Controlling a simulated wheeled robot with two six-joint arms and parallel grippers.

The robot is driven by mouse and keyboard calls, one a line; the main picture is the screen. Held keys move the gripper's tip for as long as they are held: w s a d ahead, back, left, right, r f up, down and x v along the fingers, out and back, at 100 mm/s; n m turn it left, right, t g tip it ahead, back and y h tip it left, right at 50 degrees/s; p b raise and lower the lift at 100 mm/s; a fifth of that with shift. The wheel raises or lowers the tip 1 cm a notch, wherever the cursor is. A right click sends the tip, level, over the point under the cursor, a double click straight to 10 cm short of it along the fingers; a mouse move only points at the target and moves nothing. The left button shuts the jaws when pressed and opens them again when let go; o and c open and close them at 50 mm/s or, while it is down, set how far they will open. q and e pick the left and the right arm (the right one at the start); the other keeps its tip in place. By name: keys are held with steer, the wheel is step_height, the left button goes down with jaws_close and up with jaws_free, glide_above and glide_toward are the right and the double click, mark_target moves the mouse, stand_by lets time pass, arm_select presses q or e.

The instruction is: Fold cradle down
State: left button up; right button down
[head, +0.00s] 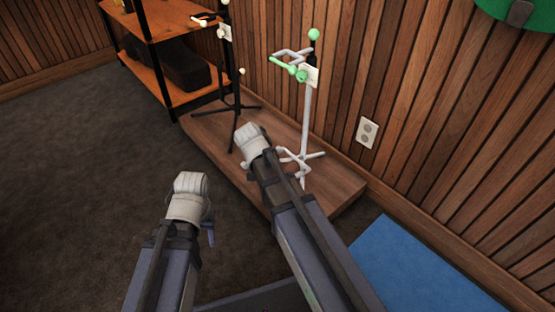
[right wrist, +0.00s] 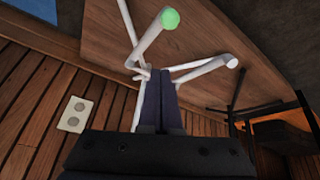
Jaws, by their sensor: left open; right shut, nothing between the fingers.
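A white stand (head: 307,125) with green-tipped parts rises from a low wooden platform. Its upper cradle (head: 290,66) has arms sticking out to the left, with a pale tag beside them. Lower parts of the stand show near the base. In the right wrist view, a white arm with a green tip (right wrist: 170,19) and another white bar (right wrist: 205,68) lie just beyond my right gripper (right wrist: 161,88). That gripper is shut and empty, overlapping the stand; contact is unclear. My left gripper (head: 211,232) is open at lower left, away from the stand, mostly hidden by its wrist.
A black stand (head: 237,92) is left of the white one. A wood shelf (head: 190,93) with a dark case (head: 180,66) stands behind it. The wooden platform (head: 340,190) meets a plank wall with an outlet (head: 367,133). A blue mat (head: 415,270) lies at right. Floor at left is clear.

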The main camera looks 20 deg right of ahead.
steer(key=shift+s+a+f+b, duration=0.25)
steer(key=shift+a+f+b, duration=0.3)
steer(key=shift+f, duration=0.15)
step_height(320, 180, up, 4)
steer(key=w+p, duration=0.2)
steer(key=p, duration=0.2)
steer(key=s+a, duration=0.5)
steer(key=a, duration=0.3)
steer(key=s+a+r+n+g+y+p, duration=0.4)
steer(key=s+r+n+p, duration=0.8)
steer(key=s+r+p, duration=0.6)
step_height(320, 180, up, 34)
steer(key=w+a+h+p, duration=0.1)
steer(key=w+p, duration=0.1)
steer(key=p, duration=3.4)
steer(key=shift+w+a, duration=0.15)
steer(key=shift+w, duration=0.1)
